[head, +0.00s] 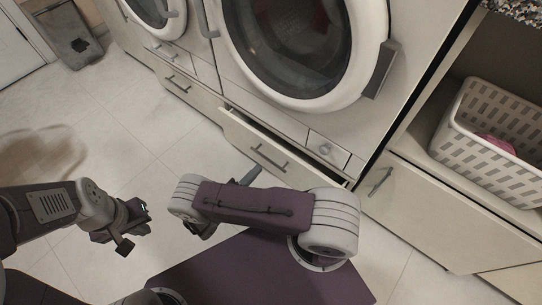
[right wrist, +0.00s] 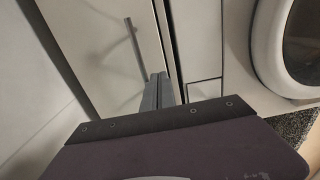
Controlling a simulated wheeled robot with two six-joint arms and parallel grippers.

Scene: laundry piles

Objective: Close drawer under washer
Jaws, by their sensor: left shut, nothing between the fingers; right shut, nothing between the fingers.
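The drawer (head: 240,133) under the front-loading washer (head: 312,100) is pulled out a little, with a dark gap along its top edge. Its front is light, with a grey bar handle (head: 268,158). My right gripper (head: 248,176) is shut and empty, just in front of the drawer, and my right arm hides most of it. In the right wrist view, the shut fingers (right wrist: 158,90) point at a light panel (right wrist: 95,60) with a bar handle (right wrist: 134,45); contact cannot be told. My left gripper (head: 126,226) is shut and empty over the floor, away from the drawer.
A second washer (head: 150,8) with a closed drawer (head: 187,90) stands to the left. A white basket (head: 490,150) sits on a shelf at right, above a cabinet door (head: 425,205). A grey bin (head: 68,35) stands at upper left. The tiled floor at left is mostly clear.

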